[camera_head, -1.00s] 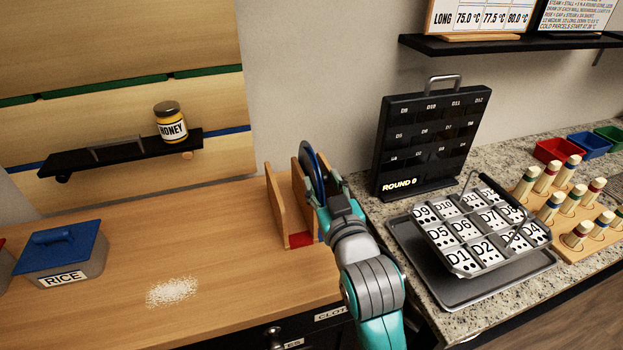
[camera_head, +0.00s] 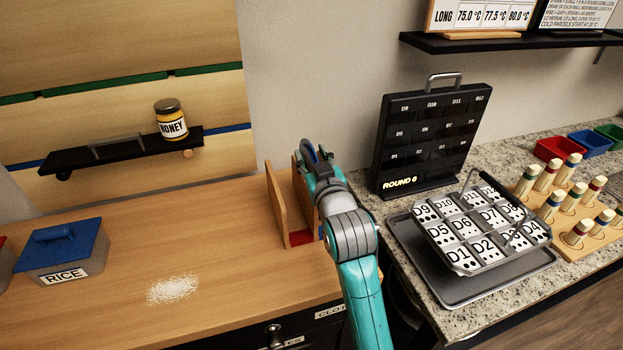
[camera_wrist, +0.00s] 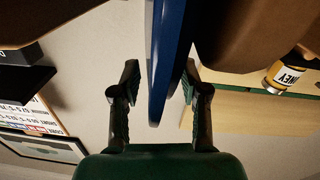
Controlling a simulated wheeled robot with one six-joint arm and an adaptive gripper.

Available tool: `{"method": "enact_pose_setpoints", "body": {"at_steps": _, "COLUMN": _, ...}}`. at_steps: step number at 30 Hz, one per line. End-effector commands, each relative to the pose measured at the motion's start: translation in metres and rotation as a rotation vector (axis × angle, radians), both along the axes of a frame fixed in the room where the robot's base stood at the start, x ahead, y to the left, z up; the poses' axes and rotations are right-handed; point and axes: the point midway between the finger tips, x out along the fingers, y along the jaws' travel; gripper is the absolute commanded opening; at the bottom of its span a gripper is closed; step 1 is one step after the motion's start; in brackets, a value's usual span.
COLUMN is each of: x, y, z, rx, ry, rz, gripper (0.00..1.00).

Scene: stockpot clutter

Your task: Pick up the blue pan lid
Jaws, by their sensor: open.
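The blue pan lid (camera_wrist: 166,55) stands on edge in a wooden rack (camera_head: 277,205) with a red base at the right end of the wooden counter. My gripper (camera_wrist: 160,82) is open, with one finger on each side of the lid's blue edge in the wrist view. The right finger looks very close to the lid; I cannot tell whether it touches. A wider gap shows at the left finger. In the head view my gripper (camera_head: 318,160) is at the rack's top.
A blue-lidded rice box (camera_head: 62,255) and a white spill (camera_head: 172,290) lie left on the counter. A honey jar (camera_head: 170,120) stands on a wall shelf. A black panel (camera_head: 433,135) and a tray (camera_head: 440,285) with a basket of tiles are close on the right.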

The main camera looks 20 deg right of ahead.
Motion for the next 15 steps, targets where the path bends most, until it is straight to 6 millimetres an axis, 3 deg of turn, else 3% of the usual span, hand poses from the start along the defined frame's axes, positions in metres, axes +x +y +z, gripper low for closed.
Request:
{"method": "enact_pose_setpoints", "body": {"at_steps": 2, "x": -0.0002, "y": 0.0001, "z": 0.0001, "rx": 0.000, "ry": 0.000, "rz": 0.000, "gripper": 0.45}}
{"method": "enact_pose_setpoints", "body": {"at_steps": 3, "x": -0.0003, "y": 0.0001, "z": 0.0001, "rx": 0.000, "ry": 0.000, "rz": 0.000, "gripper": 0.40}}
{"method": "enact_pose_setpoints", "body": {"at_steps": 8, "x": -0.0004, "y": 0.0001, "z": 0.0001, "rx": 0.000, "ry": 0.000, "rz": 0.000, "gripper": 0.00}}
{"method": "enact_pose_setpoints", "body": {"at_steps": 15, "x": -0.0005, "y": 0.0002, "z": 0.0005, "rx": 0.000, "ry": -0.001, "rz": 0.000, "gripper": 0.00}}
